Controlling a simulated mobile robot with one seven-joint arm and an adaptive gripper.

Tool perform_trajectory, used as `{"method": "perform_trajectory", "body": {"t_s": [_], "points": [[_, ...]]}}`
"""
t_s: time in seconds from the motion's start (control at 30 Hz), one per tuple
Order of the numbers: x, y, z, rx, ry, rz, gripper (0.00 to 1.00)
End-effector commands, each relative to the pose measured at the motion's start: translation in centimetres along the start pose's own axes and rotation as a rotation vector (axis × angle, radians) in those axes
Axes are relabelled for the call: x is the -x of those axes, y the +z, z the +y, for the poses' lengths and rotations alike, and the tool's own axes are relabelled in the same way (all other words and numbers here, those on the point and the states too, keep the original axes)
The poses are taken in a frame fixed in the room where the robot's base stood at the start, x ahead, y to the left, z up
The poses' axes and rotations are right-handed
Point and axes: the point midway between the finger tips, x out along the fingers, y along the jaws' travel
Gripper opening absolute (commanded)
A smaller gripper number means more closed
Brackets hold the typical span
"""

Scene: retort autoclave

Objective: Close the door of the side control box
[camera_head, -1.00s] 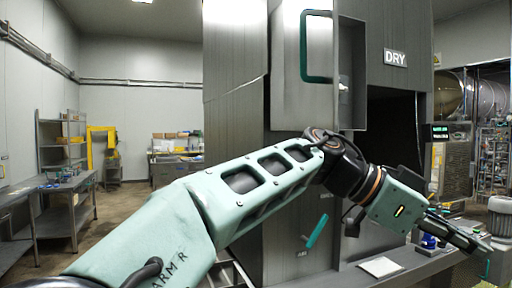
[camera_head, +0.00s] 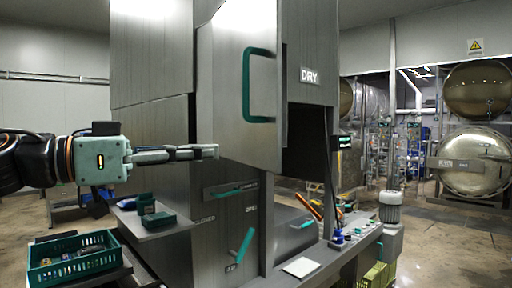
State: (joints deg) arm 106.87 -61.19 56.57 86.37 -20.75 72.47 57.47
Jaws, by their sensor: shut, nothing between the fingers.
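A tall grey cabinet (camera_head: 155,130) fills the middle of the view. A large grey door panel (camera_head: 225,80) with a long teal pull handle (camera_head: 246,85) stands at an angle on its upper part. Its right edge reaches toward the dark opening below the DRY sign (camera_head: 310,75). I cannot tell for certain that this is the control box door, or how far open it is. My gripper (camera_head: 214,151) comes in from the left and points right. Its fingers are shut and empty, with tips near the panel's lower left edge. Contact cannot be told.
Below are smaller teal levers (camera_head: 240,250) and a ledge with a white sheet (camera_head: 301,267). A small display unit (camera_head: 344,142) is at right. A green crate (camera_head: 75,258) and small dark green bins (camera_head: 157,219) stand lower left. Floor shows at far right.

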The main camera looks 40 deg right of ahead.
Motion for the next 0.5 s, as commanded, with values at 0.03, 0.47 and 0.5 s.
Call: {"method": "perform_trajectory", "body": {"t_s": [0.03, 0.47, 0.5], "points": [[-1.3, 0.0, 0.1, 0.000, 0.004, -0.003, 0.00], [-9.0, -0.1, 0.1, -0.001, 0.003, 0.000, 0.00], [-9.4, -0.1, 0.1, -0.001, 0.002, 0.000, 0.00]]}}
